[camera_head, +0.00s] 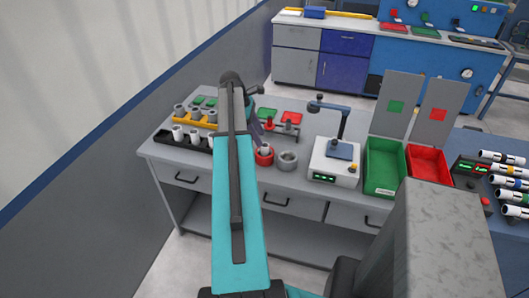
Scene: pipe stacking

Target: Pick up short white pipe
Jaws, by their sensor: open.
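Short white pipes stand upright in a black rack (182,142) at the left of the grey workbench; one white pipe (178,133) is near the middle of the rack and another (194,136) is to its right. My gripper (260,138) is partly hidden behind my teal arm. It is open, pointing down close to the white piece in the red holder. Contact cannot be told.
A yellow rack (194,120) of grey parts is behind the black rack. A grey ring (288,160), a scale-like device (334,165), a green bin (385,170) and a red bin (427,168) stand to the right. Long striped pipes lie at far right.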

